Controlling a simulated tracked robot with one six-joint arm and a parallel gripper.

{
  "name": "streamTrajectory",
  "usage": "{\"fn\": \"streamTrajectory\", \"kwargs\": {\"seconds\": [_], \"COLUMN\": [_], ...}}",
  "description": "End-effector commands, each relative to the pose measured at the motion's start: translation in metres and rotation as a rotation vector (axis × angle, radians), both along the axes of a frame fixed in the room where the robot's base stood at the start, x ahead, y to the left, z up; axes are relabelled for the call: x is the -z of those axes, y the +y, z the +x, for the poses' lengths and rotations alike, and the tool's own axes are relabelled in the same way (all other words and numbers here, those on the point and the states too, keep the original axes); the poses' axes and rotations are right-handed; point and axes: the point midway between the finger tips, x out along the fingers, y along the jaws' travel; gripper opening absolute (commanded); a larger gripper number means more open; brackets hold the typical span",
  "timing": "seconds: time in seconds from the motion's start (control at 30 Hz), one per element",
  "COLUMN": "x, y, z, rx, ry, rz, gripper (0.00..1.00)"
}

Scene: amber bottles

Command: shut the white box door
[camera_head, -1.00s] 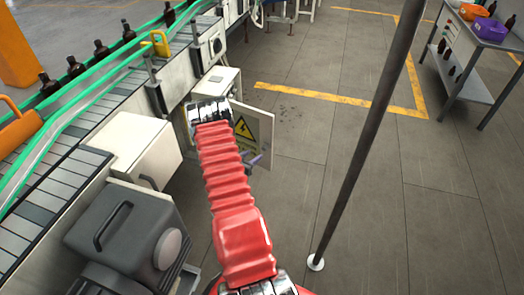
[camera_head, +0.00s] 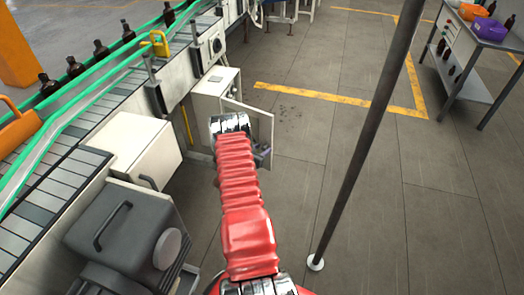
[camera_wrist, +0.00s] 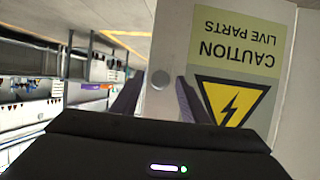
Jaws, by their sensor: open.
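The white box (camera_head: 212,88) stands beside the conveyor in the head view. Its door (camera_head: 258,119) is open and juts out to the right. In the wrist view the door (camera_wrist: 172,40) fills the middle, with an upside-down yellow caution label (camera_wrist: 236,45) and a round grey spot near its left edge. My gripper (camera_wrist: 158,88) is open there, one finger on each side of the spot; I cannot tell whether it touches the door. In the head view my gripper (camera_head: 263,152) is partly hidden by my wrist, at the door's lower part.
The conveyor (camera_head: 75,165) with several amber bottles (camera_head: 47,86) runs along the left. A thin dark pole (camera_head: 365,140) stands on the floor to the right. A workbench (camera_head: 478,45) with bins is far right.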

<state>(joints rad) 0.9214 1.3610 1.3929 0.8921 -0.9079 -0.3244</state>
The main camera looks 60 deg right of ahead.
Motion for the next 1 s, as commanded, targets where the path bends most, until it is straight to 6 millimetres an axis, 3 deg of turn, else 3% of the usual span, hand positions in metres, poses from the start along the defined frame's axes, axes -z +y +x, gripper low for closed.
{"fn": "streamTrajectory", "kwargs": {"seconds": [0.1, 0.67, 1.0], "x": [0.0, 0.0, 0.0003], "y": [0.0002, 0.0003, 0.0018], "z": [0.0, -0.0003, -0.0015], "rx": [0.0, 0.001, 0.002], "ry": [0.0, 0.0, 0.001], "rz": [0.0, 0.0, 0.0], "gripper": [0.4, 0.01, 0.0]}}
